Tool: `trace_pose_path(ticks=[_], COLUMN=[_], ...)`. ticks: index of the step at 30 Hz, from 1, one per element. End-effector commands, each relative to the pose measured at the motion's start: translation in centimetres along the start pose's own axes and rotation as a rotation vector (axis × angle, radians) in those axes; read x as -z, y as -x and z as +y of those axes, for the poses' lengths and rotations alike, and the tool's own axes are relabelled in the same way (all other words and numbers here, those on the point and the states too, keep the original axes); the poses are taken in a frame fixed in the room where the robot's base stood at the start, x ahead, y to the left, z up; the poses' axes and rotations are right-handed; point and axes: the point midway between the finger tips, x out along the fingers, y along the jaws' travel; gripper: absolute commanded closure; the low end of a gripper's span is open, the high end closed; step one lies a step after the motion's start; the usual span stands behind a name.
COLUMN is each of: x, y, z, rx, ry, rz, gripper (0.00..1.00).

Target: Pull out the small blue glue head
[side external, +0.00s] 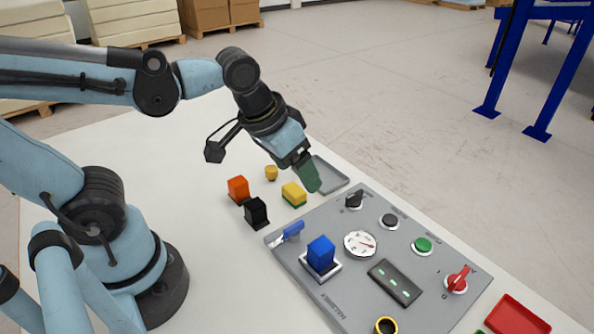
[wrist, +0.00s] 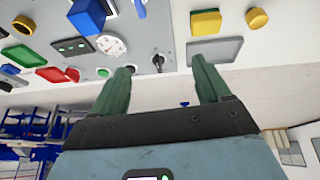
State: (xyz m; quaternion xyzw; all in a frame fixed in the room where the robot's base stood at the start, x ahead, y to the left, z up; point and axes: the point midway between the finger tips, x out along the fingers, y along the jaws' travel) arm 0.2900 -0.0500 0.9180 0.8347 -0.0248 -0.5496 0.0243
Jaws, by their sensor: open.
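A blue block (side external: 321,250) sits upright on a white base on the grey panel (side external: 356,285). It also shows at the top of the wrist view (wrist: 87,17). I cannot tell for sure that this block is the glue head. A blue-handled tool (side external: 290,232) lies at the panel's left edge and shows partly in the wrist view (wrist: 140,8). My gripper (side external: 307,178) is raised near the panel's far end, apart from the blue block. In the wrist view its two green fingers (wrist: 161,68) are spread, with nothing between them.
A yellow-and-green block (side external: 294,194), yellow cylinder (side external: 271,173), orange block (side external: 238,189) and black block (side external: 256,212) stand left of the panel. A grey tray (side external: 329,175) lies beyond it. The panel carries a gauge (side external: 360,243), black knob (side external: 354,199) and red switch (side external: 457,280).

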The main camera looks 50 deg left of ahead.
Motion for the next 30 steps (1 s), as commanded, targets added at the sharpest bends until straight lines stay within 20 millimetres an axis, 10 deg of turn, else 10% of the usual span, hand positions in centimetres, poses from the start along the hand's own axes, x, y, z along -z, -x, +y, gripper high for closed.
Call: trace_pose_path(ticks=[12, 30], x=[-1.8, -2.5], y=[-0.8, -0.9], z=[8.5, 9.9], rx=[0.039, 0.07], ry=[-0.001, 0.001], rz=[-0.345, -0.407], gripper=[0.23, 0.23])
